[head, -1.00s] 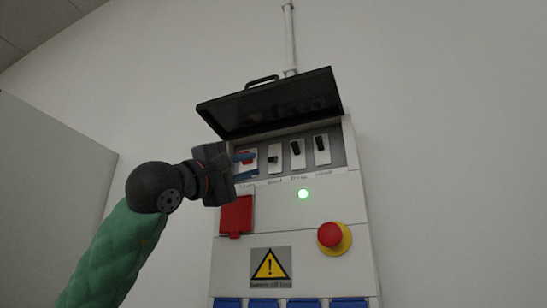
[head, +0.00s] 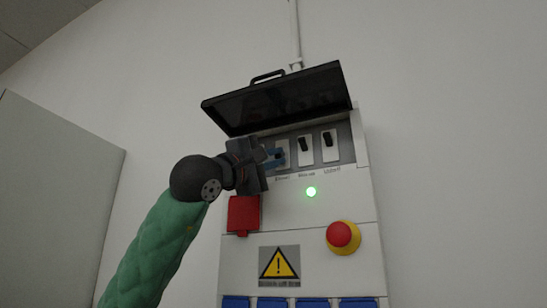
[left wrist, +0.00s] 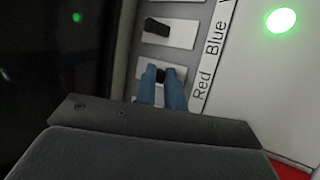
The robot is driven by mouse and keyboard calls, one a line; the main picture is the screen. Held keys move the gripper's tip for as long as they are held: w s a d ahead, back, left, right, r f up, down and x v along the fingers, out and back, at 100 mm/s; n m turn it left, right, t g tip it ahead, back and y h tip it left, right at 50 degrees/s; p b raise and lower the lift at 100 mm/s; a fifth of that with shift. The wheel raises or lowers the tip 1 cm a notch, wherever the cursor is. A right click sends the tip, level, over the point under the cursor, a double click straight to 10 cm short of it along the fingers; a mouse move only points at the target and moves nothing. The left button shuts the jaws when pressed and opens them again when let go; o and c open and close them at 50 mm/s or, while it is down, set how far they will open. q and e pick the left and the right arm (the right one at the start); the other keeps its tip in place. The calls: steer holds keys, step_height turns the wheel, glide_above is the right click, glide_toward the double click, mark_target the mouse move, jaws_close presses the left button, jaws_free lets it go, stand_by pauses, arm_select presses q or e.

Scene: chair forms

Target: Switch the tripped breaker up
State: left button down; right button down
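The breaker row sits under the raised black lid. The breaker at my left gripper (head: 274,158) has a white plate (head: 285,149); its black switch (left wrist: 163,75) shows between my blue fingertips in the left wrist view. The fingers are close together, with the switch filling the gap at their tips. The label "Red" (left wrist: 204,84) stands beside it. To its right in the head view, two breakers (head: 305,145) (head: 329,141) have black switches in the upper part of their plates. The leftmost breaker is hidden behind my gripper. My right gripper is not in view.
The raised black lid (head: 275,98) overhangs the breakers close above my gripper. Below are a red cover (head: 243,214), a lit green lamp (head: 311,191), a red stop button (head: 339,234) and a warning sign (head: 279,266). Space right of the panel is clear.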

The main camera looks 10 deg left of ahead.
arm_select(q)
steer(key=n+y, duration=0.1)
steer(key=r+n+g+y, duration=0.1)
steer(key=shift+s+a+r+y+p, duration=0.1)
steer(key=shift+s+r+y+p, duration=0.15)
steer(key=shift+y+p, duration=0.15)
steer(key=shift+r+n+g+y+p, duration=0.4)
steer(key=shift+n+g+y+p, duration=0.3)
steer(key=shift+g+y, duration=0.25)
steer(key=shift+g+y+p, duration=0.25)
steer(key=shift+g+p, duration=0.1)
steer(key=shift+g, duration=0.1)
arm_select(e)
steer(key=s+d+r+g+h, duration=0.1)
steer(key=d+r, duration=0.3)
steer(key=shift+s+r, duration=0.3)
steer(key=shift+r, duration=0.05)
arm_select(q)
steer(key=c, duration=1.8)
jaws_free()
steer(key=shift+o, duration=0.2)
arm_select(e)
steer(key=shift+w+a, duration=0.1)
